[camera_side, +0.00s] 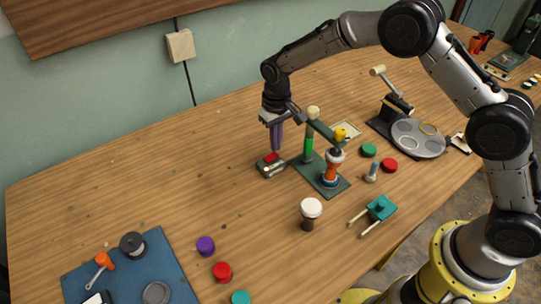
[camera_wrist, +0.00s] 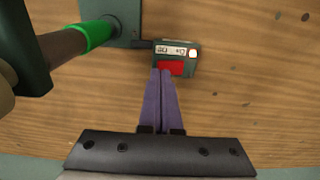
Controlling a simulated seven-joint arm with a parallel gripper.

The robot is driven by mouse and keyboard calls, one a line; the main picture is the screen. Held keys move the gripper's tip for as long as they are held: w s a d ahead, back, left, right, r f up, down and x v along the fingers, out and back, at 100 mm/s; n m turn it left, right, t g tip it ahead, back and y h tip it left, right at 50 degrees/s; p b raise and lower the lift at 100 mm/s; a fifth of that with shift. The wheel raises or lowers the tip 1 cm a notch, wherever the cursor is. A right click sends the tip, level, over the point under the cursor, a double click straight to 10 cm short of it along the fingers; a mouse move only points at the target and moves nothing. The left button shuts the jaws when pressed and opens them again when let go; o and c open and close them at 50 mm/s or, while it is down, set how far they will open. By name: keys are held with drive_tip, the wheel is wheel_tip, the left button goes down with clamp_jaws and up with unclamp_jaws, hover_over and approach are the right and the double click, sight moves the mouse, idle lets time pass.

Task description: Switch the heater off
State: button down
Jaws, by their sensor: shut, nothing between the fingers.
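A small dark switch box (camera_side: 272,168) with a red rocker (camera_side: 271,157) sits on the table beside the green stand. In the wrist view the box (camera_wrist: 188,66) shows a pale label strip, a small light-coloured round spot and the red rocker (camera_wrist: 171,69). My gripper (camera_side: 277,150) points down with its purple fingers shut and empty. Its fingertips (camera_wrist: 160,71) are right at the rocker, overlapping its left edge in the wrist view. I cannot tell whether they touch it. Which way the rocker is tipped is not clear.
A white-topped drum (camera_side: 311,209) and a teal block (camera_side: 381,208) stand nearer the front.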

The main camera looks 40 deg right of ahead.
sight(276, 154)
drive_tip(key=shift+f, duration=1.05)
idle(0.9)
drive_tip(key=shift+r, duration=3.55)
